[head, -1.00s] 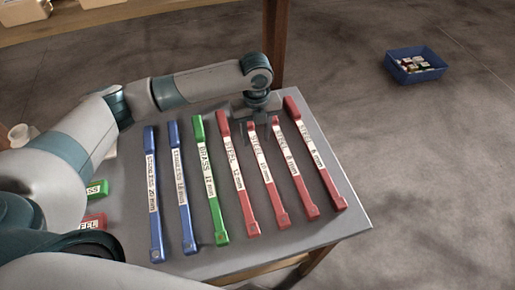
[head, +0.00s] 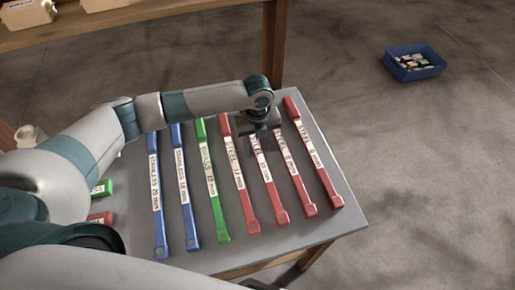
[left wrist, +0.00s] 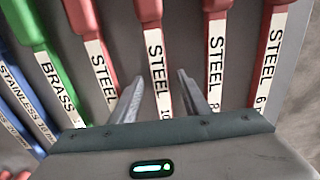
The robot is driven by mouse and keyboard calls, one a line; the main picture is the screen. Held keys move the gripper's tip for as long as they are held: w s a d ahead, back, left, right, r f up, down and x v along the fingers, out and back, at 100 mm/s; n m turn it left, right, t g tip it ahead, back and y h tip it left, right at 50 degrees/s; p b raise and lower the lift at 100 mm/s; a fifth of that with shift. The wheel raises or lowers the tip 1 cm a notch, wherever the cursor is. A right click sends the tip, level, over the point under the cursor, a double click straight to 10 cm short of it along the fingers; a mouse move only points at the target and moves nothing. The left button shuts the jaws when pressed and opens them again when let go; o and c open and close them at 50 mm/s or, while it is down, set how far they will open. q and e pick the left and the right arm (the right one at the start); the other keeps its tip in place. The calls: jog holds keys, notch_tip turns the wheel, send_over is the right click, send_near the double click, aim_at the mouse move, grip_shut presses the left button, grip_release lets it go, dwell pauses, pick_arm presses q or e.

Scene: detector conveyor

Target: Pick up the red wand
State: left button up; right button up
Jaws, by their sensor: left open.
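Several red wands labelled STEEL lie side by side on a grey table: the 12 mm wand (head: 238,178), the 10 mm wand (head: 268,185), the 8 mm wand (head: 297,176) and the 6 mm wand (head: 316,158). My left gripper (head: 263,146) is open, pointing down over the 10 mm wand and hiding its upper part in the head view. In the left wrist view its fingers (left wrist: 160,80) lie on either side of the 10 mm wand (left wrist: 155,50), with nothing gripped. Whether the fingers reach down beside it I cannot tell. My right gripper is out of view.
A green wand (head: 212,185) and two blue wands (head: 185,195) lie left of the red ones, with narrow gaps between. Green (head: 102,188) and red (head: 99,218) labelled pieces are at the left. A blue bin (head: 414,70) stands on the floor.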

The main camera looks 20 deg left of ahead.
aim_at(258, 148)
pick_arm(q)
grip_shut()
jog(key=shift+r, duration=0.15)
jog(key=shift+w+r+b, duration=0.1)
jog(key=shift+r+b, duration=0.4)
jog(key=shift+r, duration=0.05)
notch_tip(258, 148, up, 2)
jog(key=shift+r+b, duration=0.1)
jog(key=shift+b, duration=0.55)
jog(key=s+d+r+b, duration=0.3)
jog(key=d+r, duration=0.4)
jog(key=d, duration=0.4)
jog(key=shift+d+r+b, duration=0.2)
jog(key=shift+r+b, duration=0.05)
jog(key=shift+b, duration=0.3)
